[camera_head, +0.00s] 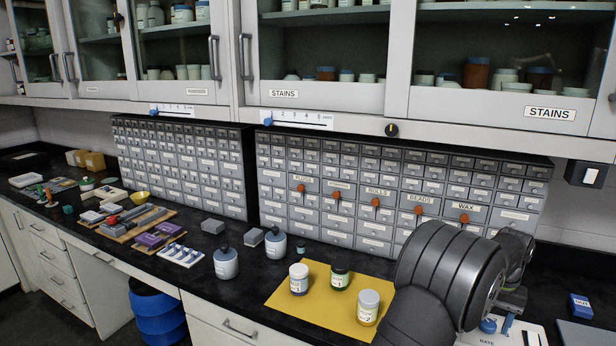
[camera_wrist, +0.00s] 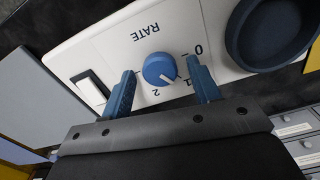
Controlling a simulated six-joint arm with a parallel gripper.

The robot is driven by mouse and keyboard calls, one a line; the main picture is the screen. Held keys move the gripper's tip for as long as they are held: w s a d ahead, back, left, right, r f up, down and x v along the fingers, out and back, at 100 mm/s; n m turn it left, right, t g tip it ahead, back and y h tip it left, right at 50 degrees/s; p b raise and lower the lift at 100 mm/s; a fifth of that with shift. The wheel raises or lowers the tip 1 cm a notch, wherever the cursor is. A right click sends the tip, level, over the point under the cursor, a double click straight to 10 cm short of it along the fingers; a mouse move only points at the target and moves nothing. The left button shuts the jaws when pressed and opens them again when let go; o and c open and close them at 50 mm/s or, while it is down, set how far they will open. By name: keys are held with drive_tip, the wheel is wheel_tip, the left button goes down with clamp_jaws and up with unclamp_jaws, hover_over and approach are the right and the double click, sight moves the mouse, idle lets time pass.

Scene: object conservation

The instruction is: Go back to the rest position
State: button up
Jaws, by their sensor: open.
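My gripper (camera_wrist: 160,68) is open in the wrist view, with its two blue fingers apart. A blue round knob (camera_wrist: 158,67) shows between and just beyond the fingertips, with a gap on each side. The knob sits on a white panel (camera_wrist: 105,48) marked RATE, with the numbers 0 to 2 beside it. Its white mark points roughly between 1 and 2. In the head view, my dark arm stands over the bench's right end. The white panel (camera_head: 532,335) shows beside it, with the gripper mostly hidden.
A dark blue round dish (camera_wrist: 268,35) lies close to the fingers. A yellow mat (camera_head: 285,301) holds three jars left of my arm. Drawer cabinets (camera_head: 350,235) line the back, under wall cabinets. A small blue box (camera_head: 581,306) stands at the right.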

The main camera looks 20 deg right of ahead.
drive_tip(key=shift+n, duration=0.8)
drive_tip(key=shift+r, duration=2.45)
